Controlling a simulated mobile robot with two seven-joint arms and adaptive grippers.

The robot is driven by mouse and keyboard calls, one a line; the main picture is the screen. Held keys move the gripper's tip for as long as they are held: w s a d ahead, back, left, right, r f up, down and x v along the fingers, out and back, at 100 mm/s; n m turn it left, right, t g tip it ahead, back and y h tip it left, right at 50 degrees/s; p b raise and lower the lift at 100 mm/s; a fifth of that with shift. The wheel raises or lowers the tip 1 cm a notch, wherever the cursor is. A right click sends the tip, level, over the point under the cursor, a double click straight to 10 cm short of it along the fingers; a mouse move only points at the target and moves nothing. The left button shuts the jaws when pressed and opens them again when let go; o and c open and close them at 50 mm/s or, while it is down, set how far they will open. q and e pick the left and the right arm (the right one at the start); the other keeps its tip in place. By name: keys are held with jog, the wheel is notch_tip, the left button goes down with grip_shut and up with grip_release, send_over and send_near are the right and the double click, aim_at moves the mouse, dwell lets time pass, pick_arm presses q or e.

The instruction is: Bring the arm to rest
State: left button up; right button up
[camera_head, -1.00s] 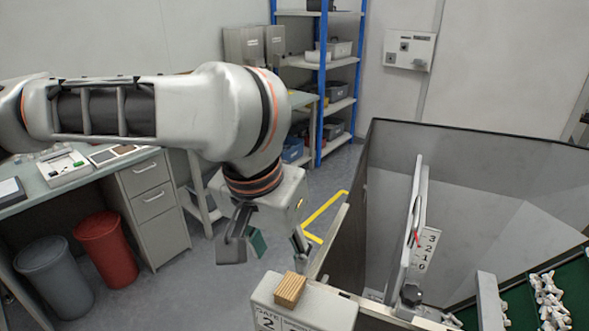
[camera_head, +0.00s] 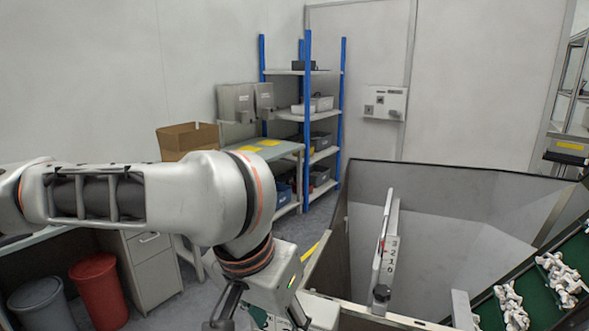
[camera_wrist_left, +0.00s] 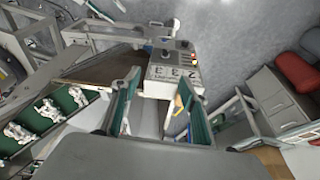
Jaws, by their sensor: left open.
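My left arm reaches in from the left of the head view, with its wrist bent down. My left gripper (camera_head: 262,318) is at the bottom edge of that view, with its fingers spread apart and partly cut off. In the left wrist view the gripper (camera_wrist_left: 158,108) shows two green-lined fingers wide apart, with no object held between them. A light box with large digits (camera_wrist_left: 175,74) lies beyond the fingertips. My right gripper is in neither view.
A grey-walled bin (camera_head: 450,205) with a scale plate (camera_head: 390,250) stands to the right. White parts (camera_head: 562,275) lie on a green conveyor (camera_head: 485,315). A red waste bin (camera_head: 98,290) and drawers (camera_head: 148,262) are at left. Shelves (camera_head: 308,120) stand behind.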

pick_arm(q)
jog(key=d+f+m+h, duration=0.4)
jog(key=d+h, duration=0.1)
jog(key=d, duration=0.4)
jog(key=w+a+f+t+h, duration=0.1)
jog(key=w+f+t+h, duration=0.15)
jog(key=w, duration=0.25)
jog(key=w+a+f+n+t+y, duration=0.1)
jog(key=a+f+n+t+y, duration=0.15)
jog(key=a+f, duration=0.5)
jog(key=w+a+f+n+t+y, duration=0.1)
jog(key=a+f+t+y, duration=0.2)
jog(key=a, duration=0.8)
jog(key=s+a+f+g+y, duration=0.2)
jog(key=s+a+f+y, duration=0.35)
jog(key=a, duration=0.65)
jog(key=s+a+f+g+y, duration=0.2)
jog(key=s+a+f+y, duration=0.1)
jog(key=s+a+f, duration=0.55)
jog(key=w+d+f+n+t+h, duration=0.1)
jog(key=d+f+t+h, duration=0.2)
jog(key=d+f+h, duration=0.4)
jog(key=d+f, duration=0.4)
jog(key=d, duration=0.2)
jog(key=shift+w+f+n+t, duration=0.25)
jog(key=shift+f+n+t, duration=0.1)
jog(key=shift+t, duration=0.05)
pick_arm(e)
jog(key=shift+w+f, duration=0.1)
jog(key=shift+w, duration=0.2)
